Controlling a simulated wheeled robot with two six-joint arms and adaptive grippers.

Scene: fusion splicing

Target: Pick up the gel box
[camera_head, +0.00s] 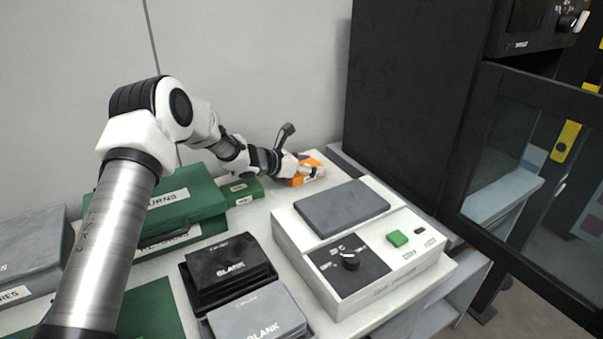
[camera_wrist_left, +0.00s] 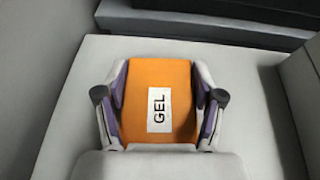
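The gel box is an orange box with a white GEL label, lying at the back of the white worktop near the wall in the head view (camera_head: 309,163). It fills the middle of the left wrist view (camera_wrist_left: 140,90). My left gripper (camera_wrist_left: 160,100) has one finger along each side of the box, with the purple pads against its sides. In the head view my left gripper (camera_head: 305,172) reaches in from the left and partly covers the box. I cannot tell whether the box is lifted off the worktop. My right gripper is not in view.
A white device with a knob and green button (camera_head: 397,238) stands just in front of the box. Green boxes (camera_head: 180,200) stand to the left, and black and grey BLANK boxes (camera_head: 228,268) in front. A tall black cabinet (camera_head: 410,100) rises at the right.

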